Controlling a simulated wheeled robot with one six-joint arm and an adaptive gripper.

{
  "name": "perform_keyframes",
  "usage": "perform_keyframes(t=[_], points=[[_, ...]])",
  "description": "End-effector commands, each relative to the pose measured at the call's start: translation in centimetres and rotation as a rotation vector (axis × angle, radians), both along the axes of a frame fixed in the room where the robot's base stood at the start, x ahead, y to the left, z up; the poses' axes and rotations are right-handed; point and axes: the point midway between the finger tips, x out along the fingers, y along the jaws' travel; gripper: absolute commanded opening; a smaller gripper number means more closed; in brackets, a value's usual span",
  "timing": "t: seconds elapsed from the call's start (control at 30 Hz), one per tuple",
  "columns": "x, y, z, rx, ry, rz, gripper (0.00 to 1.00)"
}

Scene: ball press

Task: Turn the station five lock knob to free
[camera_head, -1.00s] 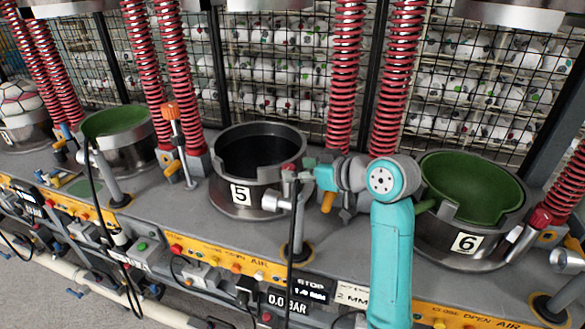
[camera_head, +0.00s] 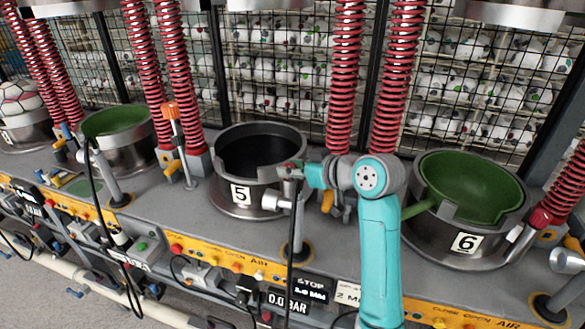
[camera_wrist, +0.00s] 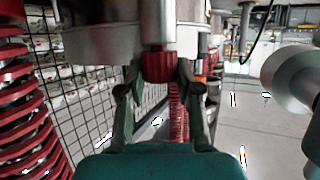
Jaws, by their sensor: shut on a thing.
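The station five pot (camera_head: 232,207) is a round metal ring with a dark inside and a "5" label, left of my arm in the head view. A small red lock knob (camera_wrist: 158,66) shows in the wrist view, on the end of a metal cylinder. My gripper (camera_wrist: 158,77) has one finger on each side of the knob and is shut on it. In the head view my gripper (camera_head: 293,169) is at the right rim of the pot, and the knob is small and mostly covered there. I cannot read a free or lock mark.
The station six pot (camera_head: 470,242), with a green inside, stands right of my arm. Red coil springs (camera_head: 343,80) rise behind, before a mesh cage of balls. A black cable hangs in front of the station five pot. A yellow-orange control strip (camera_head: 225,258) runs along the front.

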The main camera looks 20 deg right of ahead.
Motion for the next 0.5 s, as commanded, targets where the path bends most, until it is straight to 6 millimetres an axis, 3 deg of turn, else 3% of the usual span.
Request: perform_keyframes(t=[0.5], points=[[0.08,-0.14,0.00,0.000,0.000,0.122,0.00]])
